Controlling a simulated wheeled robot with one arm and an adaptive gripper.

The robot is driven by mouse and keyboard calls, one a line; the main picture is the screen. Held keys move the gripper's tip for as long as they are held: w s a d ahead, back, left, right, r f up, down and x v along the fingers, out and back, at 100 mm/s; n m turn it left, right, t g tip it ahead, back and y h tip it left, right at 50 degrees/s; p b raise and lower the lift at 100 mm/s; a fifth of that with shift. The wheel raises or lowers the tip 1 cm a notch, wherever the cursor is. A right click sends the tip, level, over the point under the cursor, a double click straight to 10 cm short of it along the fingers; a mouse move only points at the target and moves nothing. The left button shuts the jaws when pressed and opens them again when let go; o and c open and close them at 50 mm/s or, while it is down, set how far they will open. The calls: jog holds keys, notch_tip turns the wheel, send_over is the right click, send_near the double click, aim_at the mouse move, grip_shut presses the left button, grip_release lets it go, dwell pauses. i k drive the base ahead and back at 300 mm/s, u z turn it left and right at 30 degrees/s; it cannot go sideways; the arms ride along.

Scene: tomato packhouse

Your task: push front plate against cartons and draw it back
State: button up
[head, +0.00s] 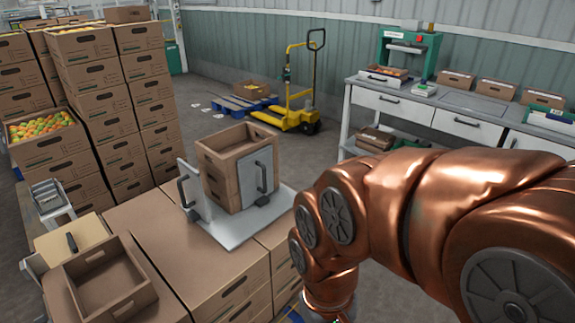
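A small stack of open brown cartons (213,181) stands on a light grey base plate (232,232) on top of closed boxes. An upright grey plate (250,172) with a black handle stands close against the right-hand face of the stack. I cannot tell whether it touches. Another upright grey plate (190,204) with a black handle stands at the left side of the stack, with a gap visible. Which one is the front plate is not clear. My copper arm reaches from the right to the bottom edge, and my gripper is out of view below.
An open empty carton (108,283) sits on boxes at the lower left. Tall carton stacks (100,105) stand behind it. A yellow pallet jack (290,112) stands on the floor beyond. A workbench (440,118) with boxes runs along the right wall.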

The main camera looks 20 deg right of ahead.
aim_at(255, 170)
jog(key=z, duration=0.15)
jog(key=i, duration=0.85)
jog(key=u, duration=0.6)
